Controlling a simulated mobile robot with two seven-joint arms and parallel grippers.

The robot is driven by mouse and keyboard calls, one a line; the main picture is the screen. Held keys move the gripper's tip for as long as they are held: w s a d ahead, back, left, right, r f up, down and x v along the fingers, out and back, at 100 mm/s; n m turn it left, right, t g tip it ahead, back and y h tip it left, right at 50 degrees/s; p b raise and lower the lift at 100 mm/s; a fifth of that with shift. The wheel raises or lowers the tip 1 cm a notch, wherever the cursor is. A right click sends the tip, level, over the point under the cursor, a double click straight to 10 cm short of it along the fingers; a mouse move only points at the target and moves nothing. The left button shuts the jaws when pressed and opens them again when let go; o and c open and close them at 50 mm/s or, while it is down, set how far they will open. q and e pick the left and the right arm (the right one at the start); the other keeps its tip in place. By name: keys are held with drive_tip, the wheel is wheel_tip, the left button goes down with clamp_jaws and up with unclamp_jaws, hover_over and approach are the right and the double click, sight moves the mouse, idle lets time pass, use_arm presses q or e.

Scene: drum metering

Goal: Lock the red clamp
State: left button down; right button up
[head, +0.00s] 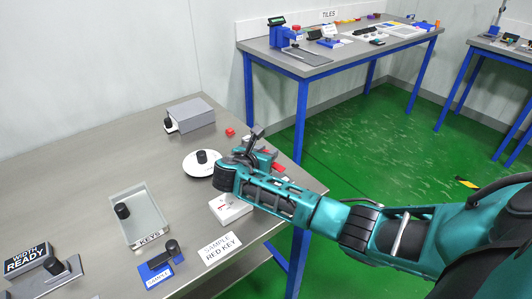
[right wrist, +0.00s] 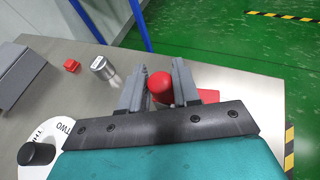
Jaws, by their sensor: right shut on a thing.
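The red clamp shows in the right wrist view as a rounded red knob (right wrist: 160,84) with a flat red part (right wrist: 209,96) behind the right finger. My right gripper (right wrist: 160,88) has its two grey fingers on either side of the knob and is shut on it. In the head view my right gripper (head: 252,143) is low over the right edge of the table and covers most of the clamp. Only small red patches show beside it. The clamp's lower part is hidden. My left gripper is not in view.
A white dial (head: 196,165) with a black knob stands left of my right gripper. A small red block (right wrist: 71,65) and a metal cylinder (right wrist: 103,68) stand nearby. A grey box (head: 192,113), a keys tray (head: 157,228) and a white box (head: 231,210) are also on the table.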

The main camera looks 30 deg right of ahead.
drive_tip(key=shift+m+g+h, duration=0.4)
drive_tip(key=shift+m+g, duration=0.6)
drive_tip(key=shift+g, duration=0.1)
drive_tip(key=o, duration=1)
drive_tip(key=shift+c, duration=0.2)
drive_tip(key=v, duration=1.3)
drive_tip(key=shift+w+f, duration=0.1)
drive_tip(key=shift+w, duration=0.05)
